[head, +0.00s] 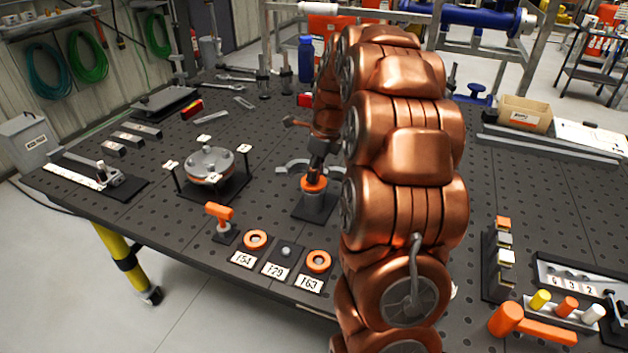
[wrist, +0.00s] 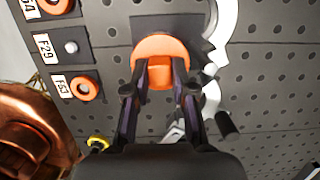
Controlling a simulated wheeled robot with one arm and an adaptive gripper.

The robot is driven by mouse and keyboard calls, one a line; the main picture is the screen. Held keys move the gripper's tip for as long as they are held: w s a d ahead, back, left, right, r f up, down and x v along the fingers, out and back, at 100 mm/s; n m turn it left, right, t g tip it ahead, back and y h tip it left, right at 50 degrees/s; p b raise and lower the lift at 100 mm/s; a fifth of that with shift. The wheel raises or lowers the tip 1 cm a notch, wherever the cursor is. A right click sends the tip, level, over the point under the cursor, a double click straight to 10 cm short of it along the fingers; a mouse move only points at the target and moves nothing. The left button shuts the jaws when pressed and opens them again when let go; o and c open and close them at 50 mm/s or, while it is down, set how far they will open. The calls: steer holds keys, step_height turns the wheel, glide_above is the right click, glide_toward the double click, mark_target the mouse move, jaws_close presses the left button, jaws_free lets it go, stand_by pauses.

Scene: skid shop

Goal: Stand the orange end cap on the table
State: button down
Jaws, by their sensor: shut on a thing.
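The orange end cap (head: 313,184) is at the top of a short dark post on a black square plate (head: 300,211), near the middle of the table (head: 150,215). In the wrist view the cap (wrist: 160,47) is between my two fingers, over the dark plate. My gripper (head: 315,172) comes down from above and is shut on the cap; its fingertips also show in the wrist view (wrist: 159,72). My fingers hide part of the cap. I cannot tell whether it rests on the post or is slightly above it.
Orange rings (head: 255,239) (head: 318,261) and number cards lie along the front edge. An orange T-shaped piece (head: 219,212) stands left of the plate. A round metal fixture (head: 209,165) is farther left. A curved grey part (head: 293,167) lies close behind the cap. Bare table shows between them.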

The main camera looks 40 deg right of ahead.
steer(key=shift+r+p, duration=1.05)
steer(key=shift+r, duration=1.95)
